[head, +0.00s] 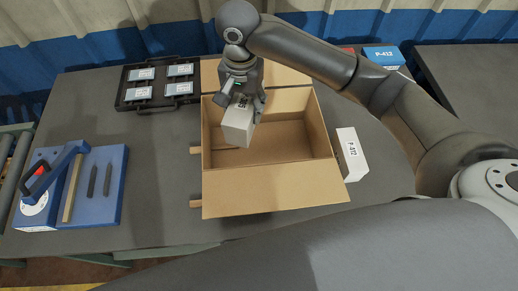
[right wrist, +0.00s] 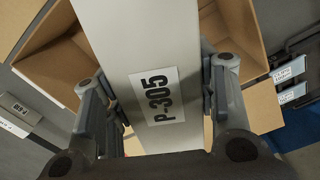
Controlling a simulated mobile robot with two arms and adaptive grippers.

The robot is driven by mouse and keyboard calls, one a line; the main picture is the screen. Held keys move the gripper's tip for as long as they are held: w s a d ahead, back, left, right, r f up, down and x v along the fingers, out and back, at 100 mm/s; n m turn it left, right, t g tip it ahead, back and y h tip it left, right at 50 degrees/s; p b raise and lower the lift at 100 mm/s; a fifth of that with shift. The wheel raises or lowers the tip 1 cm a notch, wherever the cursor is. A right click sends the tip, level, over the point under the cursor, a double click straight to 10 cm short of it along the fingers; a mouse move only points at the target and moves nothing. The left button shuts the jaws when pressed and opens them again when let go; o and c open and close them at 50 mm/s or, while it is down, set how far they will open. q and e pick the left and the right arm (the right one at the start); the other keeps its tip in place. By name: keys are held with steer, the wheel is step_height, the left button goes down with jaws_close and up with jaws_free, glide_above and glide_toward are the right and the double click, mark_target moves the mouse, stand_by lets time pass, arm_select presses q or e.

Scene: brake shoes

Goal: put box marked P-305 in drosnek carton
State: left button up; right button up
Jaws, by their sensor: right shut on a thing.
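A white box marked P-305 (head: 239,124) is held by my right gripper (head: 243,97) above the open carton. Its label also reads clearly in the right wrist view (right wrist: 154,98), where a finger (right wrist: 95,110) lies along each side. The brown carton (head: 222,209) stands open with its flaps spread, and the part of its inside that shows is empty. No name shows on the carton. The box hangs over the left part of the opening; whether its lower end is below the rim I cannot tell. My left gripper is not in view.
A white box marked P-417 (head: 352,154) lies right of the carton. A blue box marked P-412 (head: 384,57) is at the back right. A black tray (head: 128,91) with several labelled pieces stands back left. A blue fixture (head: 119,190) stands left. The table between is clear.

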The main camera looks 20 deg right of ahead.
steer(key=b, duration=0.6)
glide_above(248, 155)
step_height(248, 155, down, 8)
arm_select(q)
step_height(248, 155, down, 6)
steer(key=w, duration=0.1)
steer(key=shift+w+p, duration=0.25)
steer(key=shift+p, duration=0.15)
arm_select(e)
step_height(248, 155, down, 10)
steer(key=shift+w+f, duration=0.15)
steer(key=shift+f, duration=0.1)
steer(key=o, duration=1.4)
steer(key=shift+o, duration=0.2)
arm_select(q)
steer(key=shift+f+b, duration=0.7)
arm_select(e)
steer(key=shift+r, duration=6.05)
